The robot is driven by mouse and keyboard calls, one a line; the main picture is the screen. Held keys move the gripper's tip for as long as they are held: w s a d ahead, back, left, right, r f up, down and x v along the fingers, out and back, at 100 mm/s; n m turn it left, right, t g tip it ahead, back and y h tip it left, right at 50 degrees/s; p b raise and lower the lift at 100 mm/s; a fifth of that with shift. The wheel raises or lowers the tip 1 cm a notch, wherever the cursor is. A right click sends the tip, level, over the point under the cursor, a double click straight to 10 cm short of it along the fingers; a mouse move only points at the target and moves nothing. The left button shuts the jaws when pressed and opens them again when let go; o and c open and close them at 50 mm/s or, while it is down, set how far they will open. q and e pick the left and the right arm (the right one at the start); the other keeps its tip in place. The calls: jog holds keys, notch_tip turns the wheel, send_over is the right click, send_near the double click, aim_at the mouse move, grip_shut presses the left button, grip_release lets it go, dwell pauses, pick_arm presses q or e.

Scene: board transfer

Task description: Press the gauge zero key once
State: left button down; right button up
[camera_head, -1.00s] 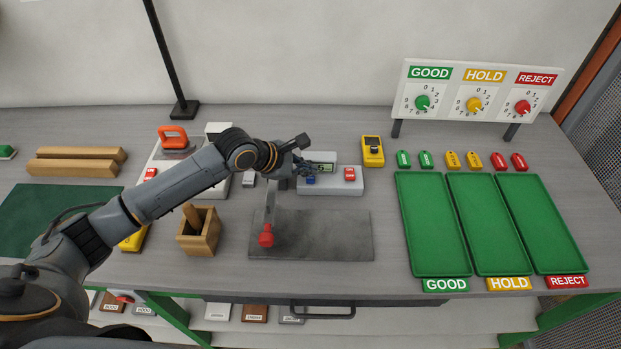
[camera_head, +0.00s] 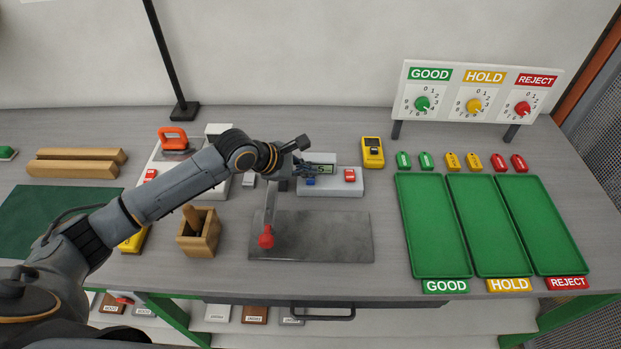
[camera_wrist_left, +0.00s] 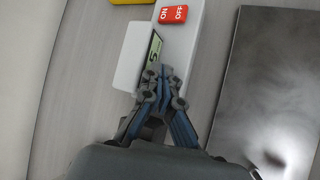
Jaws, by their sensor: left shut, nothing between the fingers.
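The gauge (camera_head: 338,188) is a light grey box with a display (camera_head: 322,168) at its back, a blue key (camera_head: 311,182) at its left and a red ON/OFF switch (camera_head: 350,175) at its right. My left gripper (camera_head: 312,172) is shut and empty, its tips over the gauge close to the blue key and display. In the left wrist view the shut fingertips (camera_wrist_left: 162,80) are just below the display (camera_wrist_left: 154,48), and they hide the blue key. I cannot tell whether they touch it. My right gripper is not in view.
A dark metal plate (camera_head: 340,240) with a red-knobbed lever (camera_head: 266,238) lies in front of the gauge. A yellow device (camera_head: 372,152) stands behind right. A wooden box (camera_head: 212,243) is at left. Green trays (camera_head: 432,265) fill the right side.

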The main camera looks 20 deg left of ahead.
aim_at(307, 181)
pick_arm(q)
jog(key=shift+f+p, duration=0.3)
jog(key=shift+p, duration=0.15)
jog(key=shift+f, duration=0.1)
jog(key=shift+f, duration=0.5)
dwell(0.6)
jog(key=shift+r, duration=0.1)
jog(key=shift+r+p, duration=0.85)
jog(key=shift+p, duration=0.6)
notch_tip(307, 181, up, 5)
jog(key=p, duration=0.6)
